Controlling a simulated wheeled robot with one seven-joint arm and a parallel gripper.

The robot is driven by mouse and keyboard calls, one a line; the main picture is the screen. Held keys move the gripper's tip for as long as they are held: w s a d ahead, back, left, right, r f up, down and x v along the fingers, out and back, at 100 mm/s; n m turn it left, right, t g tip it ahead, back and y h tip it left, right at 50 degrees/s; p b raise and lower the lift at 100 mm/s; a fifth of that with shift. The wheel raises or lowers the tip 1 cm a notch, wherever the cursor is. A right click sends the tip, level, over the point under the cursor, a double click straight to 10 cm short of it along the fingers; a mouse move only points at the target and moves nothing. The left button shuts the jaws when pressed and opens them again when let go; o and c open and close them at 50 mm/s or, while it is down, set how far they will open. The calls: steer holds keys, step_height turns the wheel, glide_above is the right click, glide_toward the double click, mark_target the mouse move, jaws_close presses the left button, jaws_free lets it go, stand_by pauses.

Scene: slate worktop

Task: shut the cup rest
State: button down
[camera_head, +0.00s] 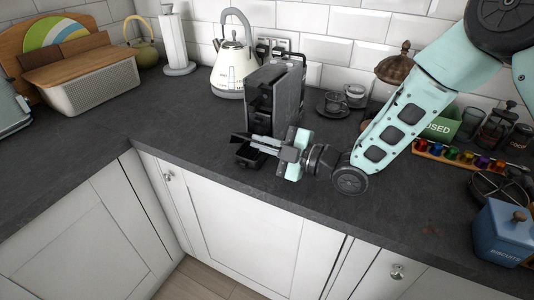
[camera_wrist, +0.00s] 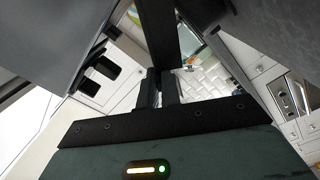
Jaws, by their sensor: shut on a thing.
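The coffee machine (camera_head: 287,98) is a dark grey upright box standing on the worktop. Its cup rest is low at the front, where a black tray part (camera_head: 250,157) juts out just below my gripper. My gripper (camera_head: 243,138) reaches in from the right, with its fingers across the machine's front. In the wrist view my gripper (camera_wrist: 159,88) has its fingers close together on a dark flat bar (camera_wrist: 156,30), which looks like the cup rest seen edge-on. My fingers hide part of the machine's lower front.
A cream kettle (camera_head: 233,70) stands behind the machine to the left. A capsule rack (camera_head: 465,157) and a blue biscuit tin (camera_head: 505,232) are further right. The worktop left of the machine is clear.

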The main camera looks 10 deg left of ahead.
steer(key=shift+s+a+f+n+b, duration=0.15)
steer(key=shift+f+n+b, duration=0.4)
steer(key=shift+b, duration=0.65)
steer(key=shift+s+f+n+b, duration=0.2)
steer(key=shift+f+n+b, duration=0.35)
steer(key=shift+b, duration=0.65)
steer(key=shift+s+a+f+n+b, duration=0.1)
steer(key=shift+s+f+n+b, duration=0.15)
steer(key=shift+n+b, duration=0.7)
steer(key=shift+d+f+b, duration=0.1)
steer(key=shift+b, duration=0.3)
steer(key=c, duration=1.9)
jaws_free()
steer(key=b+v, duration=0.3)
steer(key=v, duration=1.4)
steer(key=shift+d, duration=0.2)
steer(key=shift+c, duration=0.2)
